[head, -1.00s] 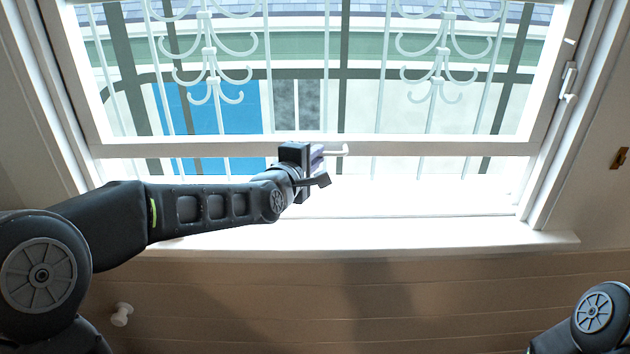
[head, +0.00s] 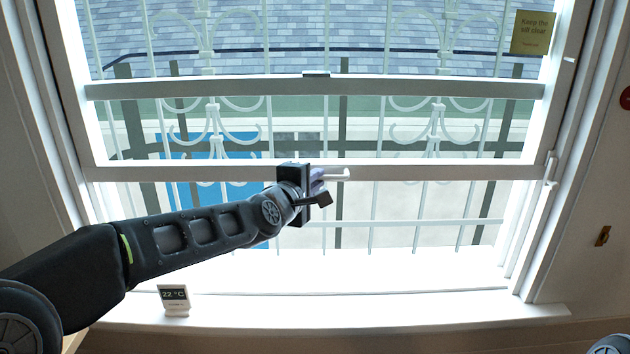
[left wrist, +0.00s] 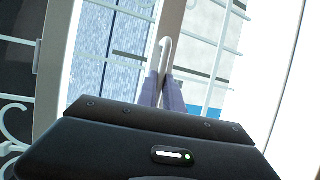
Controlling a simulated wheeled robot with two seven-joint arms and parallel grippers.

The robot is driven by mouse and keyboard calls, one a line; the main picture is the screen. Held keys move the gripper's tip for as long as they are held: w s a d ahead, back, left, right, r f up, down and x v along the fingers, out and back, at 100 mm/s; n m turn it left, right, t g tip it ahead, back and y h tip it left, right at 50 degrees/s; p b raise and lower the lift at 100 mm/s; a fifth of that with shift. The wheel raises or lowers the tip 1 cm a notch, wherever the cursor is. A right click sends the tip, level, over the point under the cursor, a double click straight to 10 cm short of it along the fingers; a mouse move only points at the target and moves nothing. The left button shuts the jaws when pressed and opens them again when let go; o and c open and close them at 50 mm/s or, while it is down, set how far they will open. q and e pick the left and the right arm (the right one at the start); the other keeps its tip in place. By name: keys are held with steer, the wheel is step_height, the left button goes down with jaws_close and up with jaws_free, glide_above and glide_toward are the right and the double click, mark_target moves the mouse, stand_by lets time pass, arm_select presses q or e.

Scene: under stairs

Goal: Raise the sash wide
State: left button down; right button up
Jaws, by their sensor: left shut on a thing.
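The white-framed window sash (head: 430,170) is partly raised, with an open gap between its bottom rail and the white sill (head: 400,308). A white bar handle (head: 338,174) sticks out at the middle of the bottom rail. My left gripper (head: 322,183) is at this handle, shut on it. The left wrist view shows the handle's hooked end (left wrist: 165,48) between the purplish fingertips (left wrist: 163,92). The fingers hide part of the handle. My right gripper is out of view.
A small display reading 22 °C (head: 174,299) stands on the sill at left. A "Keep the sill clear" note (head: 533,32) is at upper right. A white catch (head: 551,168) is on the right side of the frame. White ornamental bars (head: 215,118) stand outside the glass.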

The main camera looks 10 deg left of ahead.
arm_select(q)
steer(key=c, duration=1.5)
jaws_free()
steer(key=v, duration=0.7)
steer(key=shift+s, duration=0.35)
steer(key=shift+a+r, duration=0.1)
